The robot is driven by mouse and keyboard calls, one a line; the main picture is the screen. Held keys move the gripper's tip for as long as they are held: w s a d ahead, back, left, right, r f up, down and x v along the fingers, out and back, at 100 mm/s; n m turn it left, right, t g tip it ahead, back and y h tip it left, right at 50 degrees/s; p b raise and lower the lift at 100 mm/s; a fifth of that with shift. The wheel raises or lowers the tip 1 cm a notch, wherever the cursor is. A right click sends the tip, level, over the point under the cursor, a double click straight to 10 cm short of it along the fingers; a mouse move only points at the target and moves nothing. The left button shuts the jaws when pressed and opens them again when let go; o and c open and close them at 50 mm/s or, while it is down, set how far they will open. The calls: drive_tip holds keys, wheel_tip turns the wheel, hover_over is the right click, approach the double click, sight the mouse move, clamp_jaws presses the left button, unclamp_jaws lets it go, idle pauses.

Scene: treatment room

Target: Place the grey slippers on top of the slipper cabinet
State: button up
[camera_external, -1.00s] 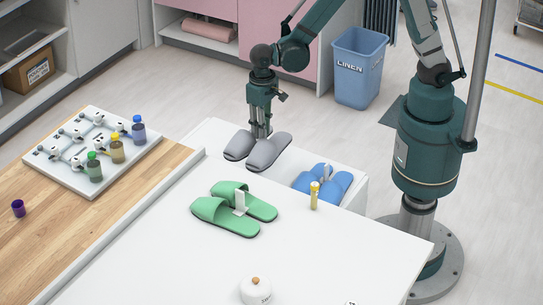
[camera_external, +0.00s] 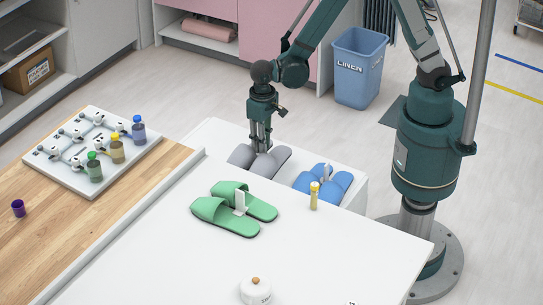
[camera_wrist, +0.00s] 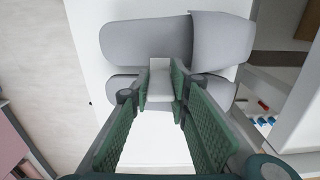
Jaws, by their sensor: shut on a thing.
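The pair of grey slippers (camera_external: 272,161) is behind the far edge of the white table, over the lower white cabinet top (camera_external: 213,133). The table edge hides their near ends; I cannot tell whether they touch the cabinet top. My gripper (camera_external: 261,149) points down between the two slippers. In the wrist view my gripper (camera_wrist: 158,100) is shut on the white piece (camera_wrist: 160,80) that sits between the grey slippers (camera_wrist: 150,40).
Blue slippers (camera_external: 322,182) stand on the same cabinet top, to the right. Green slippers (camera_external: 228,222), a small yellow-capped bottle (camera_external: 314,197) and a white jar (camera_external: 255,290) stand on the white table (camera_external: 150,262). A blue linen bin (camera_external: 358,75) stands on the floor behind.

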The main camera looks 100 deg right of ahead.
drive_tip(key=shift+f+b, duration=0.4)
drive_tip(key=shift+f, duration=1.35)
drive_tip(key=shift+f, duration=0.15)
drive_tip(key=o, duration=1)
drive_tip(key=shift+r, duration=0.2)
drive_tip(key=shift+r+p, duration=1.35)
drive_tip(key=shift+r, duration=4.65)
